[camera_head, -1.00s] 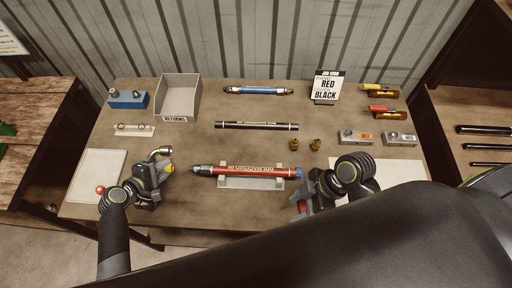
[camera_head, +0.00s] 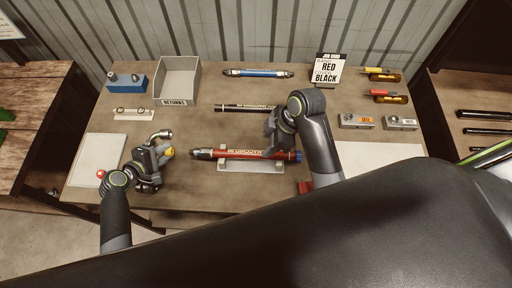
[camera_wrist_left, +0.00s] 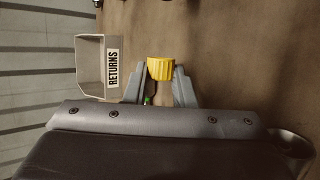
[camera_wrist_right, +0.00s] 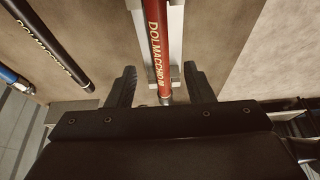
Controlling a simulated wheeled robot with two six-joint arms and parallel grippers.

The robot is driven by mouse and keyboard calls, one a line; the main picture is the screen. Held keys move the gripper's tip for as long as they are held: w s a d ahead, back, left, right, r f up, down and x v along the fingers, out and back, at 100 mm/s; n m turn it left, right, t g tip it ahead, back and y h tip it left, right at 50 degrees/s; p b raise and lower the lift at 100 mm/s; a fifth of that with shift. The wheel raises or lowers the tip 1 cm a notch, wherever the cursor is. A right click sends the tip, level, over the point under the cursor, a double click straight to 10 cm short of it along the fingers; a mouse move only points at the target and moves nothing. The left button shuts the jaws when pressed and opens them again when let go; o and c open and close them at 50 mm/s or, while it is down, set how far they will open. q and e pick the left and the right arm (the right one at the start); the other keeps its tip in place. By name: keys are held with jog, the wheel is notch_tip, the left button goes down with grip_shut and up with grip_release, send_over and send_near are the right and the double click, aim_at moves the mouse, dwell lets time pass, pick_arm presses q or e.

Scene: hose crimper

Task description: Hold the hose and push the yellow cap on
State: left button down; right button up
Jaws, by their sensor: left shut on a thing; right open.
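The red hose (camera_head: 226,154) lies level on a pale cradle (camera_head: 236,167) near the table's front. My right gripper (camera_wrist_right: 160,78) is open above the hose's right part. In the right wrist view the red hose (camera_wrist_right: 158,25) runs between its fingers, with a gap on both sides.
A black hose (camera_head: 235,108) and a blue hose (camera_head: 256,73) lie behind. The grey returns bin (camera_head: 178,90) and blue block (camera_head: 127,83) stand back left. A white mat (camera_head: 97,160) lies at left.

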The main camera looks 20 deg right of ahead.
aim_at(257, 153)
jog(key=x, duration=0.7)
jog(key=shift+f, duration=0.1)
grip_shut()
dwell(0.4)
dwell(0.5)
